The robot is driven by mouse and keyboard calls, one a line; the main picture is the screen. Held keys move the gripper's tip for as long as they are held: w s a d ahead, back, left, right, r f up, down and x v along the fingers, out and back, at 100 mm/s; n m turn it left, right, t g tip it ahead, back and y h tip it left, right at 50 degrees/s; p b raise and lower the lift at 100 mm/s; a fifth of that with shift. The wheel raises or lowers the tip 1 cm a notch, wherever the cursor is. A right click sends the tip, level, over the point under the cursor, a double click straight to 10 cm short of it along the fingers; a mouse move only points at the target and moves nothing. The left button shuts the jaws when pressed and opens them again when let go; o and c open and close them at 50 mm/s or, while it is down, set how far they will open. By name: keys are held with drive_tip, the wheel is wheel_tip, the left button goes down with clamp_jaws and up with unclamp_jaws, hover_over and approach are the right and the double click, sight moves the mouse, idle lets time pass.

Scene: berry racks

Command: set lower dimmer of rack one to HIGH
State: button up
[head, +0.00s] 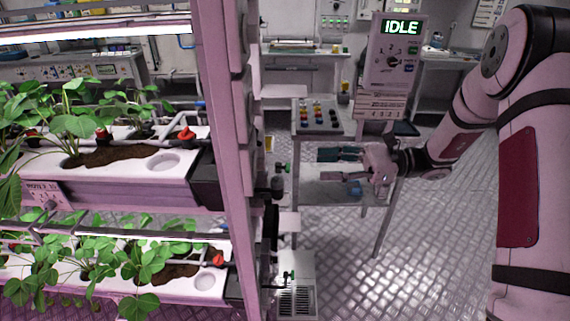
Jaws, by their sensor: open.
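A rack (222,120) with two planted trays fills the left side. A small pinkish panel with a round knob (49,204) sits on the front of the upper tray at the far left. It may be a dimmer, but its lettering and knob setting are too small to read. I cannot tell whether it is the lower dimmer. My gripper (323,166) is open and empty, right of the rack post and well apart from that panel. Its fingers point left, in front of a small table.
Strawberry plants (75,125) overhang the upper tray (125,190); more leaves crowd the lower tray (205,284). A box reading IDLE (395,52) and a button console (318,117) stand behind my gripper. The metal floor (440,240) is clear at centre right.

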sight(260, 164)
drive_tip(key=a+p, duration=0.2)
drive_tip(key=a, duration=1.1)
drive_tip(key=shift+w+a+f, duration=0.15)
drive_tip(key=shift+w+f, duration=0.05)
drive_tip(key=shift+w, duration=0.15)
drive_tip(key=shift+m, duration=0.3)
clamp_jaws()
